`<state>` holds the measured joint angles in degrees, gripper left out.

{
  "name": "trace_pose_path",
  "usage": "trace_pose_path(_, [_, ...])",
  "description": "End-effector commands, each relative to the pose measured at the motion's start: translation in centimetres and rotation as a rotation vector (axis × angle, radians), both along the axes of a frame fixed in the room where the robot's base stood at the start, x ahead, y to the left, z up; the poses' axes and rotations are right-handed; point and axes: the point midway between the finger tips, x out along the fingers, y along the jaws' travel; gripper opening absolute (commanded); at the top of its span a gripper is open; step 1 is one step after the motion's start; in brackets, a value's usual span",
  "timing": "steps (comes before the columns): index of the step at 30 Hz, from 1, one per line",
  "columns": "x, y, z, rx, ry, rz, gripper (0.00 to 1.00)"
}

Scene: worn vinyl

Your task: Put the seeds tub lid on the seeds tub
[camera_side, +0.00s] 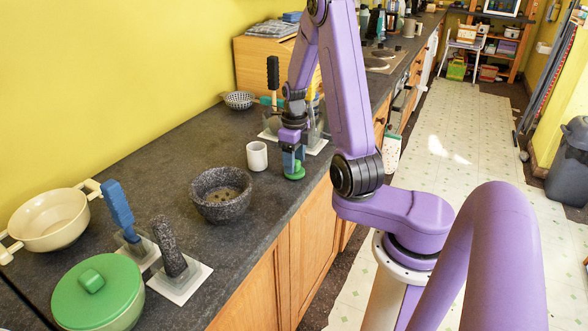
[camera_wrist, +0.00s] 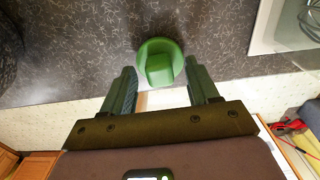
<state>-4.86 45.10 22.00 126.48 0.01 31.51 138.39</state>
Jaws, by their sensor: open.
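The seeds tub lid (camera_side: 295,174) is a small round green lid with a raised block-like grip, lying on the dark counter near its front edge. It also shows in the wrist view (camera_wrist: 160,46), grip facing up towards me. My gripper (camera_side: 292,161) points down directly over the lid. A small white open tub (camera_side: 257,156), apparently the seeds tub, stands upright just left of the lid.
A speckled stone bowl (camera_side: 221,197) stands left of the white tub. Further left are a pestle (camera_side: 168,245) and a blue-handled tool (camera_side: 118,208) on stands, a green lidded pot (camera_side: 98,296) and a cream pot (camera_side: 48,222). Stands with upright tools are behind my gripper.

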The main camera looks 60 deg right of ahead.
Motion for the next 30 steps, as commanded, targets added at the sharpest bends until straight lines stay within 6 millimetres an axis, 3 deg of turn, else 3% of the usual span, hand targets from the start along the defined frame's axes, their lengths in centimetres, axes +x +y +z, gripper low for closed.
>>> trace_pose_path(18, [0.0,0.01,0.02,0.0,0.0,0.0,0.6])
trace_pose_path(24, [0.0,0.01,0.02,0.0,0.0,0.0,0.0])
trace_pose_path(30, [0.01,0.0,0.06,0.0,0.0,0.0,0.0])
